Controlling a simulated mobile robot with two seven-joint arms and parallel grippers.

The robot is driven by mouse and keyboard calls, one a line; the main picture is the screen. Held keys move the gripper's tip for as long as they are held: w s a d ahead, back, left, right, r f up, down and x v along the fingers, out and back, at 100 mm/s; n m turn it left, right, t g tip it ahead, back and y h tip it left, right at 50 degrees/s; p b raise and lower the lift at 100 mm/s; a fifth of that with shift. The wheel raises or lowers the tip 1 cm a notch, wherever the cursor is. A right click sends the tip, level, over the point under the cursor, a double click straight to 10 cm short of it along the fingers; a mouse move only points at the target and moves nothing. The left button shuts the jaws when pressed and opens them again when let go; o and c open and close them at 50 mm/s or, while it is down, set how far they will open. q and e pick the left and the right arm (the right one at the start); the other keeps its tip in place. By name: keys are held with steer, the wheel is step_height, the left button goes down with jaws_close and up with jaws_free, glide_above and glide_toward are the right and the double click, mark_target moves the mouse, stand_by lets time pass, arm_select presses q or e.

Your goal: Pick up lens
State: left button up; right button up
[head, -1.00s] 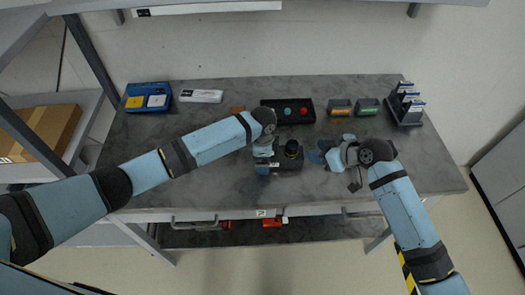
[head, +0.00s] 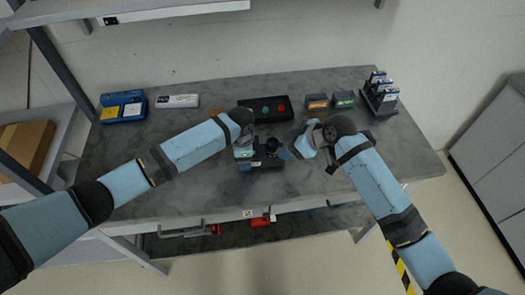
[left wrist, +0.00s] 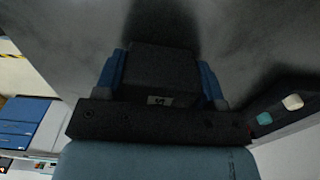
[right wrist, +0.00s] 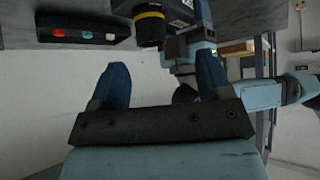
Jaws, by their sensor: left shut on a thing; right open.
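A dark camera body (head: 262,163) sits on the grey table near its front middle. My left gripper (head: 244,154) is shut on it from the left; the left wrist view shows the dark body (left wrist: 160,72) between the two blue fingers. The black lens (head: 271,146) points up at the camera body. In the right wrist view the lens (right wrist: 150,28) shows a yellow ring and stands beyond the fingertips. My right gripper (head: 291,152) is open and empty, just right of the lens. I cannot tell whether it touches the camera.
A black tray (head: 241,104) with coloured round pieces lies behind the camera. Two small boxes (head: 317,101) and a rack of upright items (head: 381,96) stand at the back right. A blue case (head: 123,107) and a white box (head: 177,101) are at the back left. The table's right front is clear.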

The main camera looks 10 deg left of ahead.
mark_target(273, 142)
steer(key=a+n+h, duration=0.1)
steer(key=w+a+r+n+g+h, duration=0.1)
steer(key=a, duration=0.1)
steer(key=w+a+r+n+g+h, duration=0.1)
steer(key=h, duration=0.1)
steer(key=shift+w+a+r, duration=0.1)
steer(key=shift+a+r, duration=0.15)
steer(key=shift+a, duration=0.05)
steer(key=f+h, duration=0.1)
steer(key=f, duration=0.1)
steer(key=w+f+n+h, duration=0.1)
steer(key=f, duration=0.2)
steer(key=f+g+h, duration=0.1)
steer(key=f+h, duration=0.1)
steer(key=f, duration=0.1)
steer(key=shift+w+a+f+n, duration=0.15)
steer(key=shift+w+a+n, duration=0.05)
steer(key=shift+a+n, duration=0.1)
steer(key=c, duration=1.1)
